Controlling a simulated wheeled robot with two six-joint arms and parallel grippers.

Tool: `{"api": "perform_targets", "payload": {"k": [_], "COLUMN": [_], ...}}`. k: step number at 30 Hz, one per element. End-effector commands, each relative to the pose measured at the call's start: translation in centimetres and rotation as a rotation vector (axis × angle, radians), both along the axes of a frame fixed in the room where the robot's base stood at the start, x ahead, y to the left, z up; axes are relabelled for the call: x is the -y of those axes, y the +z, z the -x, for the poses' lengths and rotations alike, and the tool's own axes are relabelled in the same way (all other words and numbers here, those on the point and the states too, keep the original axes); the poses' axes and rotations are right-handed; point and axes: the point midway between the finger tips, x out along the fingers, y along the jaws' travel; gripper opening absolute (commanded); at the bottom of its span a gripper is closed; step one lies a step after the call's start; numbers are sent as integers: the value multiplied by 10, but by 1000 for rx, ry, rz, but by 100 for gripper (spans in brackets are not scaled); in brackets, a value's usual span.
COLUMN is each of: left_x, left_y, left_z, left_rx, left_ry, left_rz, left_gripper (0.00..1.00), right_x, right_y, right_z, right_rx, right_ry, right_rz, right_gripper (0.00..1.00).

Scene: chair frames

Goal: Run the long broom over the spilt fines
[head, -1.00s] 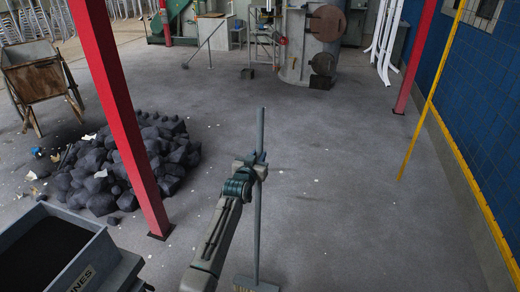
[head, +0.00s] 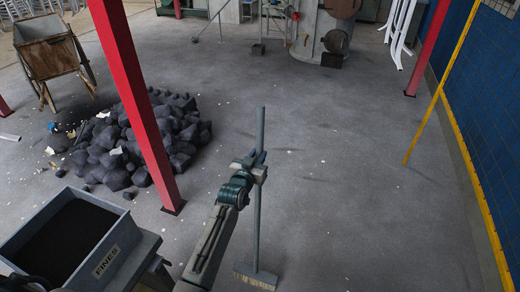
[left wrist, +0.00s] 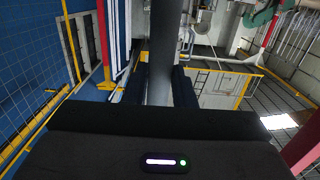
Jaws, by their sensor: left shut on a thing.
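The long broom has a grey-green handle (head: 259,211) standing nearly upright in the head view. Its pale-bristled head (head: 256,276) is low in the picture, at or close to the floor; I cannot tell if it touches. My left gripper (head: 258,166) is shut on the upper part of the handle. In the left wrist view the handle (left wrist: 163,45) runs between the dark fingers (left wrist: 164,88). I cannot make out a distinct patch of spilt fines; small pale specks lie scattered on the grey floor (head: 330,200). My right gripper is not in view.
A grey bin (head: 118,252) labelled FINES, filled with dark material, stands lower left. A pile of dark lumps (head: 105,160) lies behind a red post (head: 138,100). A wooden cart (head: 48,57) is upper left. A yellow pole (head: 425,118) leans at right. The middle floor is clear.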

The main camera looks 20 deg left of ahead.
Motion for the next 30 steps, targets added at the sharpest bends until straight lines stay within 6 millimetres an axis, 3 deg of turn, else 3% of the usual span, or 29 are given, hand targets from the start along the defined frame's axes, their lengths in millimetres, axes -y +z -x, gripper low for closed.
{"api": "perform_targets", "payload": {"k": [16, 30], "left_x": [0, -1], "left_y": [2, 1], "left_z": [2, 13], "left_rx": [7, 58], "left_ry": [0, 0], "left_rz": [0, 3], "left_gripper": [0, 0], "right_x": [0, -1], "right_y": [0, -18], "right_z": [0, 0], "right_rx": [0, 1], "right_ry": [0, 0], "right_rz": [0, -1], "right_gripper": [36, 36]}}
